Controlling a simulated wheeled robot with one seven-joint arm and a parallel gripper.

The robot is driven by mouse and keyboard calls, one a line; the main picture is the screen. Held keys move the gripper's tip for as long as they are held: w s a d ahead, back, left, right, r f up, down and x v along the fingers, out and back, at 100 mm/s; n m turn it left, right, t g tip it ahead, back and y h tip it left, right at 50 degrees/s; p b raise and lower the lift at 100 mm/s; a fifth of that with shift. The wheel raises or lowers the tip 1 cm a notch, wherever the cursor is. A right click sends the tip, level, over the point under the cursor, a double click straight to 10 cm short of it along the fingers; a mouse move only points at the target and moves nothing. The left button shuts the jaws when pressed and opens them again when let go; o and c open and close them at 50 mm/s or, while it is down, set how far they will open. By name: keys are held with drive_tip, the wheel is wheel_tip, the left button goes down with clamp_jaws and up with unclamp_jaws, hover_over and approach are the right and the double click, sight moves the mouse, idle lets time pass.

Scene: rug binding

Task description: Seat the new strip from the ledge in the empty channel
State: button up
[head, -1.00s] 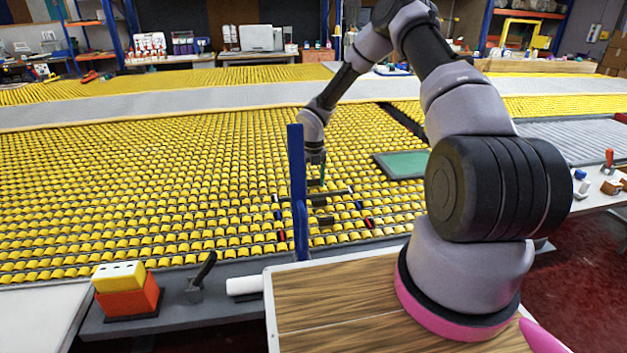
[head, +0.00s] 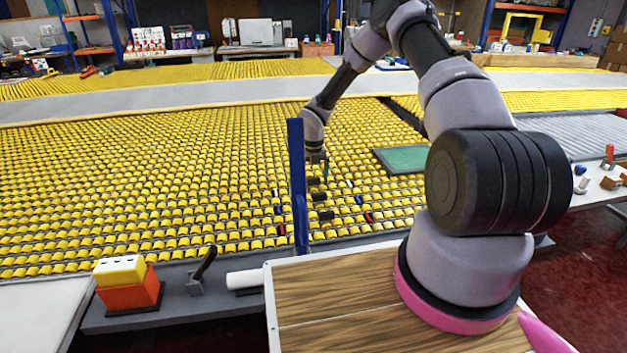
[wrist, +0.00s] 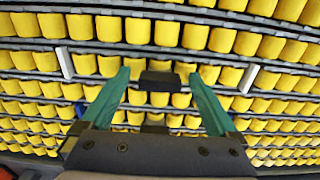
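My gripper (head: 317,166) is over the bed of yellow rows. In the wrist view its two teal fingers (wrist: 159,75) are spread wide, with a dark block (wrist: 160,81) between them and visible gaps on both sides. The block sits on a yellow strip (wrist: 108,66) in a row between two white markers (wrist: 65,62) (wrist: 248,79). This row looks filled and level with its neighbours; full seating cannot be judged. I see no empty channel between the white markers. A blue upright post hides part of the rows in the head view.
The blue post (head: 298,190) stands close left of my gripper. More dark blocks (head: 325,214) and blue and red markers (head: 368,216) lie nearer the front. A green panel (head: 402,159) is to the right. An orange-and-yellow box (head: 128,284) stands on the grey front ledge (head: 215,305).

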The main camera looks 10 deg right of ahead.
sight(314, 178)
wheel_tip(314, 178, up, 11)
idle(0.5)
drive_tip(key=shift+f, duration=0.1)
